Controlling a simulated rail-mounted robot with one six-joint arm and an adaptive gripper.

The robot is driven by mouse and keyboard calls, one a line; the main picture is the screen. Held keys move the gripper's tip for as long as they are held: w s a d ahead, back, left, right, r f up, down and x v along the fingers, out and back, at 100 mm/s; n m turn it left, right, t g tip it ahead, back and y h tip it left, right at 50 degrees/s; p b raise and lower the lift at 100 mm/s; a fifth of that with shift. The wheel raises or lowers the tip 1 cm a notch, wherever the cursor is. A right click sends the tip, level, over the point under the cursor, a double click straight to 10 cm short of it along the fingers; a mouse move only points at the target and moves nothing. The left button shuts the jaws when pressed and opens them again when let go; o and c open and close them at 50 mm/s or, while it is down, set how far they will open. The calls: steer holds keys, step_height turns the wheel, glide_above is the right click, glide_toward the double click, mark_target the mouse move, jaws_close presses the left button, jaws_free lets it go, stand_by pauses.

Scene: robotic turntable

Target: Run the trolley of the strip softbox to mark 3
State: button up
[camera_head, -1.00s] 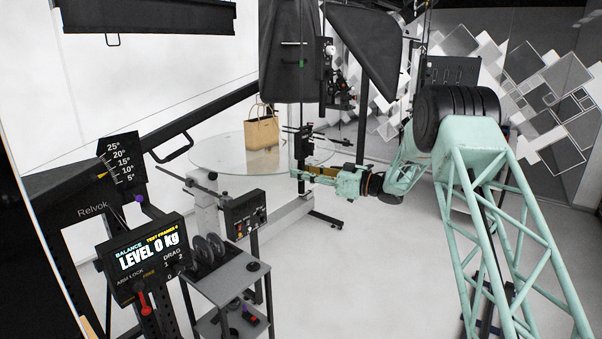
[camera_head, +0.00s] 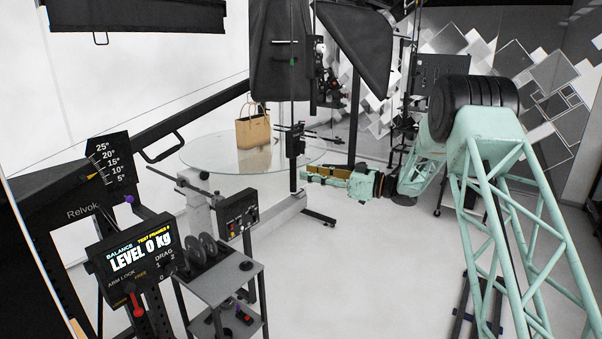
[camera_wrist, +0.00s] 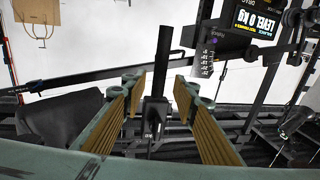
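A tall black softbox (camera_head: 281,55), which looks like the strip softbox, hangs at upper middle in the head view. Below it a thin dark post (camera_head: 293,172) runs down beside the glass turntable, with a black block (camera_head: 295,140) on it. I cannot tell for sure which part is the trolley, and no mark 3 is readable. My gripper (camera_head: 308,174) is just right of the post in the head view. In the wrist view its ochre-padded fingers are apart, with a black upright bar (camera_wrist: 164,60) and small black block (camera_wrist: 155,116) seen between them; no contact shows.
A tan bag (camera_head: 253,132) stands on the glass turntable (camera_head: 205,154). A console (camera_head: 137,257) reading "LEVEL 0 kg" and a grey cart (camera_head: 222,277) stand at front left. Another black softbox (camera_head: 358,42) hangs close by on the right. The floor at front middle is clear.

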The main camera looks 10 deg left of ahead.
steer(key=v, duration=0.4)
steer(key=shift+s+d, duration=0.1)
steer(key=shift+d, duration=0.3)
